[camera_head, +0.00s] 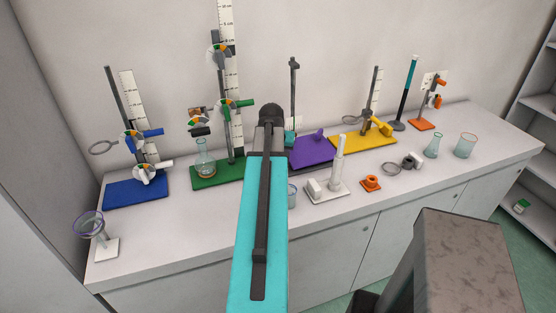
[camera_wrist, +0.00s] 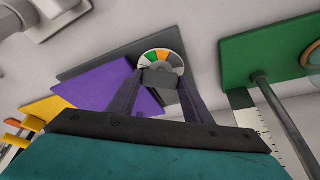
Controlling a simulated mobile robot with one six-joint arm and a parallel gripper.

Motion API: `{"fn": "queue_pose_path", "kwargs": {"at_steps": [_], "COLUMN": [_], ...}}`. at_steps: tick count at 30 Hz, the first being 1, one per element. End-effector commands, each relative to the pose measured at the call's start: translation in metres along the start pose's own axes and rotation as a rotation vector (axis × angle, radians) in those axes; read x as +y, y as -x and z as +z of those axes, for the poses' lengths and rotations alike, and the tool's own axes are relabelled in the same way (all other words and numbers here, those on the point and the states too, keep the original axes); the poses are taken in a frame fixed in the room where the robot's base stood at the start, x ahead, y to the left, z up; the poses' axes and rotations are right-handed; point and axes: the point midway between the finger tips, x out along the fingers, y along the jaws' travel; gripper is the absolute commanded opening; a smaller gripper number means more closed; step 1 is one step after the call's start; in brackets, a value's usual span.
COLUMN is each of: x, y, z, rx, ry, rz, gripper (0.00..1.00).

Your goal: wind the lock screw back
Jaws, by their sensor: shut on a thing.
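In the wrist view my gripper (camera_wrist: 160,78) has its two dark fingers closed on a small dark grey screw knob (camera_wrist: 158,77), the lock screw. A round dial (camera_wrist: 153,57) with orange, green, grey and white sectors sits just behind it. The purple base (camera_wrist: 105,88) and a dark grey plate (camera_wrist: 95,68) lie beyond. In the camera_head view the purple base (camera_head: 312,150) carries an upright dark rod (camera_head: 293,95). My teal arm covers the lower part of that stand there, so the screw and fingertips are hidden in that view.
To the left stand a green-based stand (camera_head: 208,177) with a flask (camera_head: 205,160) and a blue-based stand (camera_head: 135,195). A yellow-based stand (camera_head: 350,142) is to the right. A white cylinder stand (camera_head: 338,165) and an orange piece (camera_head: 371,183) are near the front edge.

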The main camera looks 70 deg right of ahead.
Motion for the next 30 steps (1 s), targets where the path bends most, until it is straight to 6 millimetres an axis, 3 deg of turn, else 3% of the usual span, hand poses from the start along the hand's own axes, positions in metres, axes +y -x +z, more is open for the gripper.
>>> {"fn": "queue_pose_path", "kwargs": {"at_steps": [24,25,28,30], "x": [0.0011,0.0010,0.0007,0.0008], "y": [0.0011,0.0009,0.0006,0.0005], "z": [-0.0028,-0.0027,-0.0021,-0.0017], "rx": [0.007,0.007,0.005,0.004], "ry": [0.172,0.178,0.176,0.176], "rz": [-0.073,-0.075,-0.074,-0.074], "gripper": [0.18,0.47,0.64,0.67]}}
